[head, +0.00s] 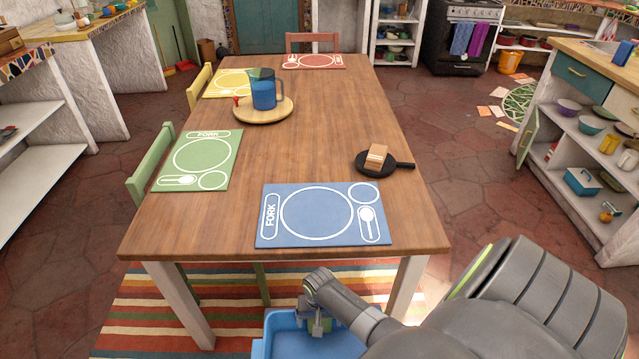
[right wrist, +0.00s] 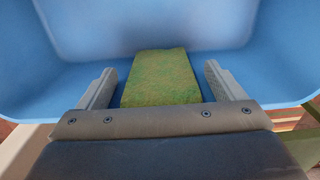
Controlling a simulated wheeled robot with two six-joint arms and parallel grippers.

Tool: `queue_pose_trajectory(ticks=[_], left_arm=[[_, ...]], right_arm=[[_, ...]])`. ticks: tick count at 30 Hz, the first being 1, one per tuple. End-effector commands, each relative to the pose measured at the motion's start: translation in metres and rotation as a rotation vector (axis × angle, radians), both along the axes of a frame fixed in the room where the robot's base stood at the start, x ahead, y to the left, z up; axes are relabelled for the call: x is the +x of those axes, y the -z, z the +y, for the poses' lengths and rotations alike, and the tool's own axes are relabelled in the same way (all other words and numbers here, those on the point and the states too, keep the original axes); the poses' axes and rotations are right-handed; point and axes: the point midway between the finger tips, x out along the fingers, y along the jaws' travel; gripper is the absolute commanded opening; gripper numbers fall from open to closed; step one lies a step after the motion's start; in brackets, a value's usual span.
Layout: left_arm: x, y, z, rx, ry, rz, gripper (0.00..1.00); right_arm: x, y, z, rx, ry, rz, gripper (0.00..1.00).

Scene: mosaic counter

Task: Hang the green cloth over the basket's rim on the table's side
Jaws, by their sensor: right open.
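The blue basket (head: 268,328) is at the bottom of the head view, below the table's near edge and partly cut off by the frame. In the right wrist view its blue wall (right wrist: 150,25) fills the background. The green cloth (right wrist: 160,78), mottled and folded into a flat block, lies inside the basket; it cannot be made out in the head view. My right gripper (head: 318,328) reaches down into the basket. In the wrist view its open fingers (right wrist: 160,84) stand on either side of the cloth, with a gap on each side. My left gripper is not in view.
The wooden table (head: 300,150) stands just beyond the basket. It holds a blue placemat (head: 275,243), a green placemat (head: 225,160), a black pan (head: 398,165) with a block in it, and a blue jug (head: 264,94) on a round board. A striped rug (head: 150,325) lies below.

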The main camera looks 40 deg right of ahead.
Motion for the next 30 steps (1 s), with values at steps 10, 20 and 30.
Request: queue_pose_trajectory(ticks=[10, 20, 30], left_arm=[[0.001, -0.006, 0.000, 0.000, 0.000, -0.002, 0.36], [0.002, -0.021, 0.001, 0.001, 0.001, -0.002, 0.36], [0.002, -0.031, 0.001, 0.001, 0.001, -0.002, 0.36]], right_arm=[[0.000, -0.016, 0.000, -0.001, 0.000, -0.002, 0.89], [0.000, -0.080, -0.001, -0.002, -0.001, -0.004, 0.89], [0.000, -0.148, -0.001, -0.001, -0.001, -0.003, 0.89]])
